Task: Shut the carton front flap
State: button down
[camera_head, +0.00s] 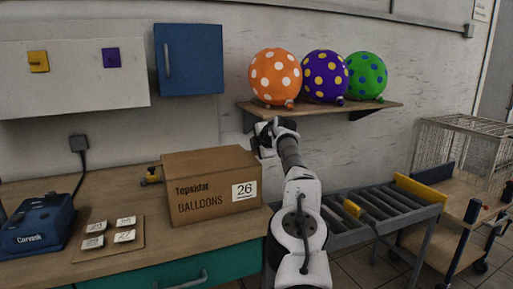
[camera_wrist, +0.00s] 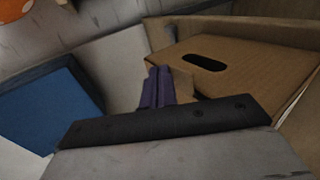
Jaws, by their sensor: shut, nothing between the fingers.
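In the wrist view the carton (camera_wrist: 245,85) fills the right side, showing a panel with a dark oval hand hole. My gripper (camera_head: 262,141) is above and behind the carton's right end in the head view. In the wrist view my gripper (camera_wrist: 159,75) has its purple fingers together and empty, close to the carton's edge; contact cannot be told.
A yellow-and-dark tool (camera_head: 152,174) lies left of the carton. Cards on a board (camera_head: 108,240) and a blue device (camera_head: 38,225) are farther left. A shelf (camera_head: 330,108) with three balloons hangs behind. A roller conveyor (camera_head: 365,212) stands at right.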

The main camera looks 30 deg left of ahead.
jog(key=shift+r, duration=0.1)
jog(key=shift+r+p, duration=0.7)
jog(key=shift+p, duration=0.15)
jog(key=shift+r, duration=0.15)
